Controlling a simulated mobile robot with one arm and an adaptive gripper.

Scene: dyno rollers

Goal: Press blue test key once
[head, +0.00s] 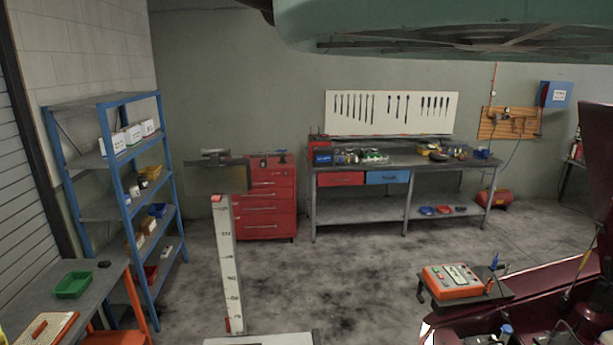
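An orange test box (453,283) with a pale top panel sits on a small dark tray (497,292) at the lower right. I cannot make out which one is the blue test key. A slim blue item (495,262) stands upright by the box's right end. My gripper is not in view.
The dark red car (540,285) with an open engine bay adjoins the tray. A white marked post (228,265) stands left of centre. A workbench (400,165), red drawer cabinet (266,200) and blue shelf (118,195) line the walls. Open floor (350,265) lies between.

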